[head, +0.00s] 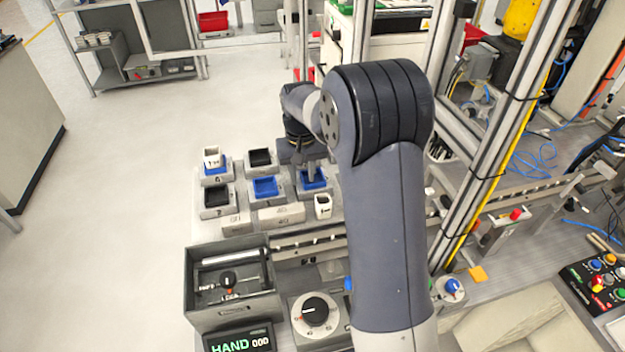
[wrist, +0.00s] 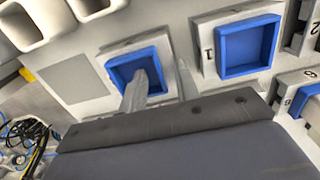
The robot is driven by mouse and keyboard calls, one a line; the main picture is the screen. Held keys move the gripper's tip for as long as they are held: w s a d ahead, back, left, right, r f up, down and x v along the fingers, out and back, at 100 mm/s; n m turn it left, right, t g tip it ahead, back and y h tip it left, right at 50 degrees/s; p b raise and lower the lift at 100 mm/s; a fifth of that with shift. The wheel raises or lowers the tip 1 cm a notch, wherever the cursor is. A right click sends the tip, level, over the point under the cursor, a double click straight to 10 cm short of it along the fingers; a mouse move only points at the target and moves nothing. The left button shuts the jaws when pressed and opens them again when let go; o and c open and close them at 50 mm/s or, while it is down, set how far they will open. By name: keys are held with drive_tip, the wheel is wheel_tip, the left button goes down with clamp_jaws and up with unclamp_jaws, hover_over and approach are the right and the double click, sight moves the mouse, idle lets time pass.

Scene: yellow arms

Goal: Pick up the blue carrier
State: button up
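A blue carrier, an open square tray, sits in a grey holder at the right of the back group; it shows in the head view (head: 313,184) and the wrist view (wrist: 121,75). My gripper (head: 311,168) points down at it. In the wrist view the gripper (wrist: 161,75) is open: one finger reaches into the carrier, the other stands outside its right wall. Contact with the wall cannot be told. A second blue carrier (head: 265,187) sits empty in the holder to the left; it also shows in the wrist view (wrist: 246,48).
Black carriers (head: 216,198) (head: 260,157) sit in nearby holders. A white cup (head: 212,157) stands over blue at the far left, and another white cup (head: 323,206) stands in front. A grey bin (head: 192,284) is nearer. An aluminium post (head: 500,135) rises at right.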

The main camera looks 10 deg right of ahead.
drive_tip(key=shift+s, duration=0.1)
drive_tip(key=shift+c, duration=0.3)
clamp_jaws()
